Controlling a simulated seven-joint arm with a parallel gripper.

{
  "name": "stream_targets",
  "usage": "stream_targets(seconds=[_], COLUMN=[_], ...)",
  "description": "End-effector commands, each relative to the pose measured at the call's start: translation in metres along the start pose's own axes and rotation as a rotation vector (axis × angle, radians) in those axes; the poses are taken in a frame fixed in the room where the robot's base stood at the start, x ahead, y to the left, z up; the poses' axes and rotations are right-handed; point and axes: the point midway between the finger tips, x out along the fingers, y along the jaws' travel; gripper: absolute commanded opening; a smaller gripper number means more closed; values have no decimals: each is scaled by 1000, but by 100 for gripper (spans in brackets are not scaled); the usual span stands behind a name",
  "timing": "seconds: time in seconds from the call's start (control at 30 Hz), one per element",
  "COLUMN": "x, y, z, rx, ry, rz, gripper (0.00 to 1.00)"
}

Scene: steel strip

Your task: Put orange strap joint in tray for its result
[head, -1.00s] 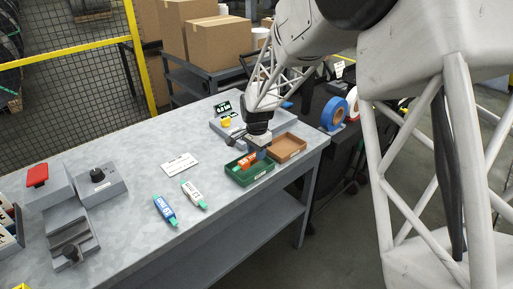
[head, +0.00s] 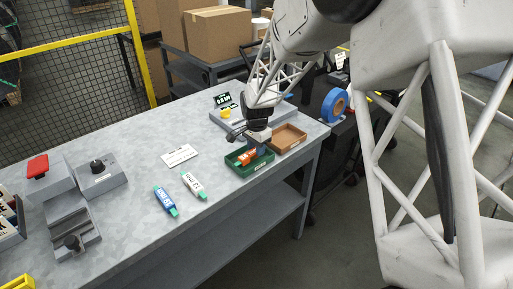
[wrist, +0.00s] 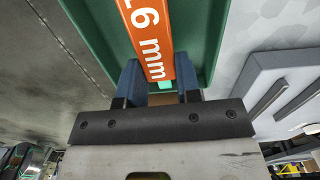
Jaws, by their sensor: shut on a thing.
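The orange strap joint (head: 246,156) is inside the green tray (head: 236,171) on the steel bench. My gripper (head: 258,149) is down at the tray with its jaws around one end of the joint. In the wrist view, my gripper (wrist: 157,78) is shut on the orange strap joint (wrist: 147,32), whose white print ends in "6 mm". The green tray (wrist: 205,28) lies behind and around it there. Whether the joint rests on the tray floor is hard to tell.
A brown tray (head: 289,137) stands directly right of the green one. A grey device with a display (head: 224,100) is behind my gripper. A blue joint (head: 165,201) and a white joint (head: 193,185) lie on the bench, near a white card (head: 180,156). Control boxes stand at left.

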Motion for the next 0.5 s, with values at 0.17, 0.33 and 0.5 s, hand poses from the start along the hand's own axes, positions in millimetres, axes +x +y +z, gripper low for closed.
stream_targets(seconds=[0.17,0.33,0.5], x=[2,5,6], y=[0,0,0], z=[0,0,0], rx=[0,0,0], ry=[0,0,0], rz=[0,1,0], gripper=[6,6,43])
